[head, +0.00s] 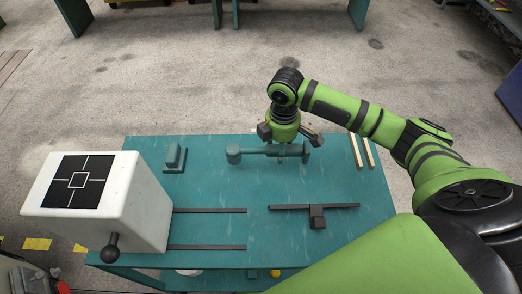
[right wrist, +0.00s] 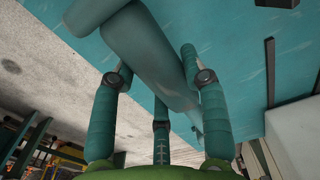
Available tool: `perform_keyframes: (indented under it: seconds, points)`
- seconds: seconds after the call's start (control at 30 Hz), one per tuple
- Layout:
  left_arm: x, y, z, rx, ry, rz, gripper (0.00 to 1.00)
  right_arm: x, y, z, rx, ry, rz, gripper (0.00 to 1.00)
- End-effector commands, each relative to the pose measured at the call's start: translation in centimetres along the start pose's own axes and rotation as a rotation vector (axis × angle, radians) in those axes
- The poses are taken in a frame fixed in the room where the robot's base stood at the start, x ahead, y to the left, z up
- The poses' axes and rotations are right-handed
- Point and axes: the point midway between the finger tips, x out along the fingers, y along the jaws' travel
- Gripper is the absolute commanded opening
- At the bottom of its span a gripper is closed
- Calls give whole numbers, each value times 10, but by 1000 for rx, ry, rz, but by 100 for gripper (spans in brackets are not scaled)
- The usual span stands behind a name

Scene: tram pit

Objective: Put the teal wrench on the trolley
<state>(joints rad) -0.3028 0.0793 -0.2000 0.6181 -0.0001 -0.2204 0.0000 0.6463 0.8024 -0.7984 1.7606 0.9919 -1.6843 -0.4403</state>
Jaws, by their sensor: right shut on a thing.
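The teal wrench (head: 260,150) lies level across the far middle of the teal-topped trolley (head: 225,190), its round end to the left. In the right wrist view the wrench (right wrist: 150,50) runs between the fingers of my right gripper (right wrist: 163,85). In the head view my right gripper (head: 293,146) points down, shut on the wrench near its right end, and its fingers are partly hidden. The wrench is over the trolley top, very low; I cannot tell whether it touches. My left gripper is not in view.
A white box with a black marker (head: 145,205) stands at the trolley's left end. A small teal block (head: 174,158), two dark rails (head: 210,211), a dark T-shaped piece (head: 317,216) and two pale strips (head: 363,152) lie on the top. Bare top lies between them.

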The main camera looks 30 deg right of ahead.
Motion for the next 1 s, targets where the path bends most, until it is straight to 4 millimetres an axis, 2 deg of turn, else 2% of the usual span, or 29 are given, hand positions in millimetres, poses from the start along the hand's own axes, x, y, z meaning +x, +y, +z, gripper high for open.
perform_keyframes:
  seconds: [0.1, 0.3, 0.47, 0.67, 0.93, 0.97, 1.0]
  points:
    - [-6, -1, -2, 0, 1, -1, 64, 11, 13, -20, 0, 3, -2, 0]
    - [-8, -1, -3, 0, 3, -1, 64, 25, 26, -35, -1, 1, -1, 0]
    - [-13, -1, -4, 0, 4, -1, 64, 35, 28, -37, 0, -2, -2, 0]
    - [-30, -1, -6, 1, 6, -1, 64, 56, 27, -37, 0, -1, -2, 0]
    - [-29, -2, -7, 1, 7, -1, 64, 64, 27, -36, -2, 1, 0, 0]
    - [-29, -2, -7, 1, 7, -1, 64, 65, 27, -36, -2, -1, -1, 53]
    - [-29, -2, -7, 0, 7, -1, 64, 65, 26, -36, -2, -1, -2, 68]
